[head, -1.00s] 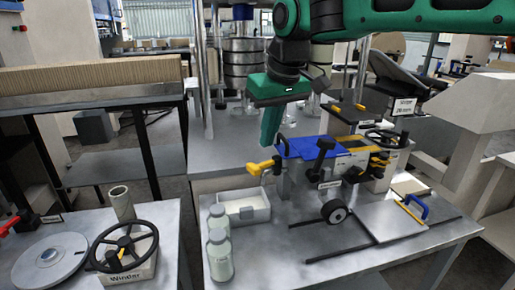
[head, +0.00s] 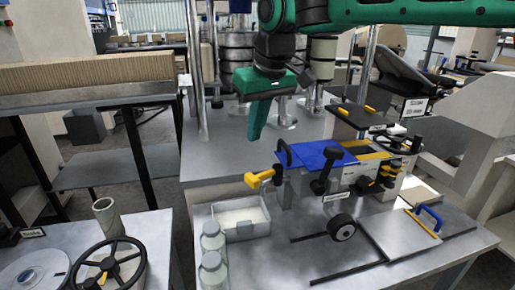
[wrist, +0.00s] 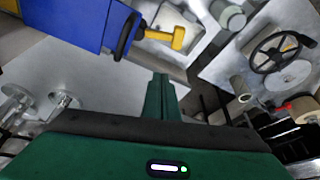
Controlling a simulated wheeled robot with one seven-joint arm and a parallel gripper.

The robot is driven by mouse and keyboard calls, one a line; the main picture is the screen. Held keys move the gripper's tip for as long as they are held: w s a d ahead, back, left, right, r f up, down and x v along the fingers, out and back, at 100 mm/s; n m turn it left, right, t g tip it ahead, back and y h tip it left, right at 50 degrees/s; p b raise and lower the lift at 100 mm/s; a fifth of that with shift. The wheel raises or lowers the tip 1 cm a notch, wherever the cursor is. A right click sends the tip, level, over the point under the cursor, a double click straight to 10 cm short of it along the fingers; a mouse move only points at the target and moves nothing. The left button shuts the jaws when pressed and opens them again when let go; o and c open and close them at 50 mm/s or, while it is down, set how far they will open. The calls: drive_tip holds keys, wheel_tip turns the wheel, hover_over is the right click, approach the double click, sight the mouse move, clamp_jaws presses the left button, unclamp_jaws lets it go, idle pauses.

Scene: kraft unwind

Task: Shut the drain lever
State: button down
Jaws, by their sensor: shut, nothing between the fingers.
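A yellow lever handle (head: 259,178), which looks like the drain lever, sticks out to the left from the side of the machine with the blue cover (head: 318,157). It sits above a white tray (head: 241,232). The lever also shows in the wrist view (wrist: 178,38), beyond the blue cover's black handle. My gripper (head: 254,136) is shut and empty. It points down, above and behind the lever, and does not touch it. In the wrist view the closed fingers (wrist: 160,84) have nothing between them.
A black roller (head: 341,227) and a black-knobbed lever (head: 322,181) are at the machine's front. A black handwheel (head: 108,268) is on the left table. A blue-handled tool (head: 430,218) lies at right.

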sight(264, 175)
drive_tip(key=x, duration=1)
drive_tip(key=shift+s+d+r, duration=0.15)
drive_tip(key=shift+s+d, duration=0.4)
drive_tip(key=shift+s, duration=0.35)
drive_tip(key=shift+s+d+r, duration=0.15)
drive_tip(key=shift+s+d, duration=0.4)
drive_tip(key=shift+s, duration=0.35)
drive_tip(key=shift+s+a, duration=0.1)
drive_tip(key=shift+a, duration=0.05)
